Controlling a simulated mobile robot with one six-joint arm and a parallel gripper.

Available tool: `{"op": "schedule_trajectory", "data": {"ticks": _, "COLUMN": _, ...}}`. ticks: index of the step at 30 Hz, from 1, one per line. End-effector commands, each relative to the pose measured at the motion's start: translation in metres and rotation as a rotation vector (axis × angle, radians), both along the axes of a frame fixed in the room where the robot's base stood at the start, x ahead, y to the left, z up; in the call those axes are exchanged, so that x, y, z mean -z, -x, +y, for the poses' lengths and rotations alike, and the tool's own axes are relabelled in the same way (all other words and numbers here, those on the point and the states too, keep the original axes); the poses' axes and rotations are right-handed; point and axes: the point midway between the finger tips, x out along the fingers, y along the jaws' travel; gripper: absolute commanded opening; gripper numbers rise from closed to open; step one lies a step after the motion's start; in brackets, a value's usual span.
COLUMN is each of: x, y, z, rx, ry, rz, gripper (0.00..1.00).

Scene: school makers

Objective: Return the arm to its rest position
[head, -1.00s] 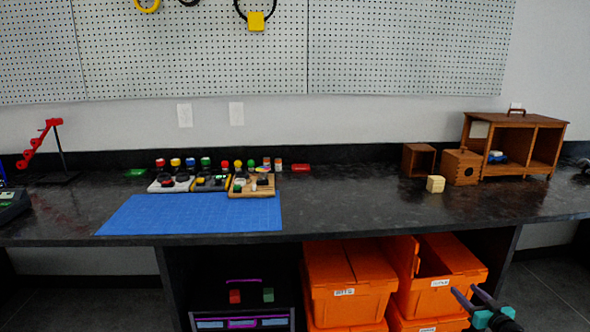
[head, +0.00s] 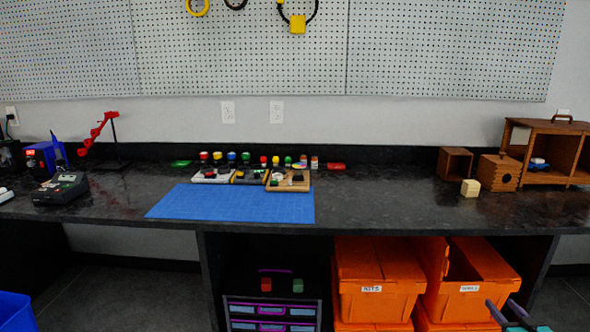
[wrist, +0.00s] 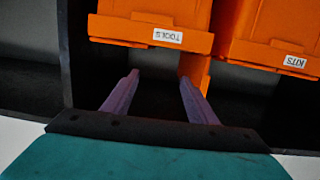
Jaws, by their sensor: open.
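My gripper (head: 509,312) shows at the lower right of the head view, in front of the orange bins and below the counter top. In the wrist view its two purple fingers (wrist: 160,95) stand apart with nothing between them. The wrist view looks toward the orange bin labelled TOOLS (wrist: 150,25) and the orange bin labelled KITS (wrist: 270,35), with dark shelf space beneath them. The rest of the arm is mostly out of the head view.
The dark counter (head: 390,205) carries a blue mat (head: 230,205), small coloured parts, a wooden block (head: 470,188) and wooden boxes (head: 498,172). Orange bins (head: 375,275) and a drawer unit (head: 272,312) sit below. A blue container (head: 15,312) stands at lower left. The floor (head: 120,295) left of the drawers is clear.

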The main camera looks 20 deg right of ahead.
Motion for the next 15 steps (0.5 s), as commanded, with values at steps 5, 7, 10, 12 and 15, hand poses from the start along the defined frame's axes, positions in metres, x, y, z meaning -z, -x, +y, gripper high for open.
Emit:
{"op": "schedule_trajectory", "data": {"ticks": 5, "x": 0.000, "y": -0.016, "z": 0.008, "rx": 0.029, "ry": 0.007, "rz": -0.001, "gripper": 0.53}}
{"op": "schedule_trajectory", "data": {"ticks": 7, "x": 0.001, "y": -0.024, "z": 0.012, "rx": 0.043, "ry": 0.008, "rz": 0.001, "gripper": 0.53}}
{"op": "schedule_trajectory", "data": {"ticks": 10, "x": 0.004, "y": -0.036, "z": 0.020, "rx": 0.067, "ry": 0.011, "rz": 0.004, "gripper": 0.53}}
{"op": "schedule_trajectory", "data": {"ticks": 12, "x": 0.006, "y": -0.046, "z": 0.027, "rx": 0.089, "ry": 0.013, "rz": 0.010, "gripper": 0.53}}
{"op": "schedule_trajectory", "data": {"ticks": 15, "x": 0.012, "y": -0.062, "z": 0.040, "rx": 0.126, "ry": 0.009, "rz": 0.027, "gripper": 0.53}}
